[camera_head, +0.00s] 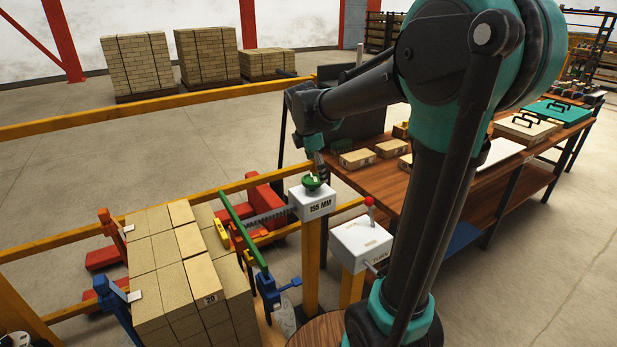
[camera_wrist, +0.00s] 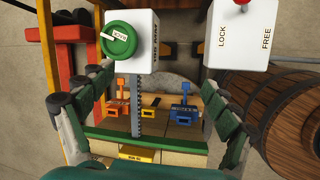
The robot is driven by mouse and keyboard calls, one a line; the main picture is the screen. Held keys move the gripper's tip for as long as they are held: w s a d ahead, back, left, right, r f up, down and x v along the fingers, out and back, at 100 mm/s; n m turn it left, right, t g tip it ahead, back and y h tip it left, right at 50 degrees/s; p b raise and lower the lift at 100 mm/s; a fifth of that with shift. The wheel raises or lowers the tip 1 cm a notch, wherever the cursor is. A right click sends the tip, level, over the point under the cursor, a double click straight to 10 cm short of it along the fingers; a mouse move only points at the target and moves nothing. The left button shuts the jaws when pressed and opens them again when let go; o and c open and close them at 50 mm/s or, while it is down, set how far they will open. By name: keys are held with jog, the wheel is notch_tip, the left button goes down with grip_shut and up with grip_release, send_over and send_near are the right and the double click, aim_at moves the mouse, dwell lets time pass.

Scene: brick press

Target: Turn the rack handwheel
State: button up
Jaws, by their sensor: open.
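The green rack handwheel (camera_head: 312,183) sits on top of a white box (camera_head: 318,201) marked 195 MM. In the wrist view the handwheel (camera_wrist: 119,41) has a white label and a pale knob, and lies beyond the fingertips, near the left finger. A toothed rack (camera_head: 270,219) runs from the box to a green bar (camera_head: 239,228) beside the brick stack. My gripper (camera_head: 321,168) is just above the handwheel in the head view. Whether a finger touches the wheel I cannot tell.
A white LOCK/FREE box (camera_wrist: 241,35) with a red-knobbed lever (camera_head: 369,203) stands close to the right. The brick stack (camera_head: 165,245) is at left, with blue clamp (camera_head: 268,288) near it. A wooden barrel (camera_wrist: 287,108) and a workbench (camera_head: 375,180) are at right.

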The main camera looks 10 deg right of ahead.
aim_at(312, 178)
jog(key=w+a+r+n, duration=0.4)
jog(key=w+r+n, duration=0.1)
jog(key=w+n, duration=0.2)
jog(key=shift+h, duration=0.3)
jog(key=x, duration=1.7)
jog(key=shift+w+f, duration=0.15)
jog(key=shift+f, duration=0.1)
jog(key=shift+c, duration=0.3)
jog(key=c, duration=1.1)
jog(key=shift+m, duration=0.4)
